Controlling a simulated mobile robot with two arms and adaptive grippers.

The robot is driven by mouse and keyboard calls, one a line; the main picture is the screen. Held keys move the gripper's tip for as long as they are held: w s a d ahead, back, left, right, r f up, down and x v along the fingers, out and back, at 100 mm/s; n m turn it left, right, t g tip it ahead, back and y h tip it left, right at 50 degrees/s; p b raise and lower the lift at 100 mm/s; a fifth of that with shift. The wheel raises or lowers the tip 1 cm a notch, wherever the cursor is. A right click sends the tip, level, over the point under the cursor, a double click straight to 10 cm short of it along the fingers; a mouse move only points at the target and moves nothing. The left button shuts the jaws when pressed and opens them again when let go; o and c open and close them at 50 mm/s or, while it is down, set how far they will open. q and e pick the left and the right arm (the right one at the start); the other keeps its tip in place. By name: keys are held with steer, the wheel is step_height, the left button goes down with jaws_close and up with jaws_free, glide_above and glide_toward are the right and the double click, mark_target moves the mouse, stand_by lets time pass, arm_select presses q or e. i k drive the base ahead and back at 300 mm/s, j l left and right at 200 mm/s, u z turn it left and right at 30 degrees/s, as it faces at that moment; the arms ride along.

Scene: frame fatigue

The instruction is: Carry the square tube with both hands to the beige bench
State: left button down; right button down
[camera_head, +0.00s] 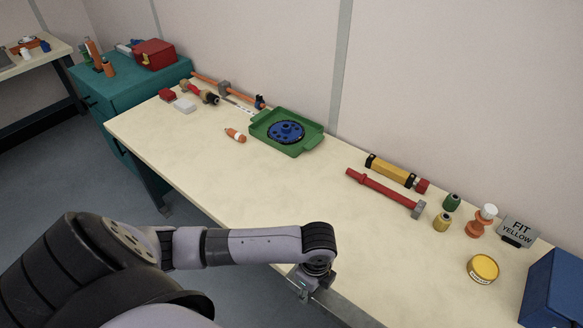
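The beige bench (265,185) runs diagonally across the view, with its long back edge at the wall. I cannot pick out a square tube with certainty; a yellow bar with black ends (390,170) lies at the back right of the bench. My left arm comes in from the lower left, and its gripper (308,284) hangs by the bench's front edge. The gripper is small and partly hidden under the wrist, so its opening is unclear. No tube shows in it. My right gripper is not in view.
A green tray (312,143) holds a blue disc (286,131). A teal cabinet (125,100) stands left. The bench's front middle is clear.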

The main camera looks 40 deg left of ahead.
mark_target(282, 208)
steer(key=i+j, duration=0.15)
steer(key=j, duration=0.3)
steer(key=i+j, duration=0.1)
steer(key=j, duration=0.35)
steer(key=i+j, duration=0.15)
steer(key=j, duration=0.3)
steer(key=i+j, duration=0.1)
steer(key=j, duration=0.3)
steer(key=i+j, duration=0.15)
steer(key=j, duration=0.3)
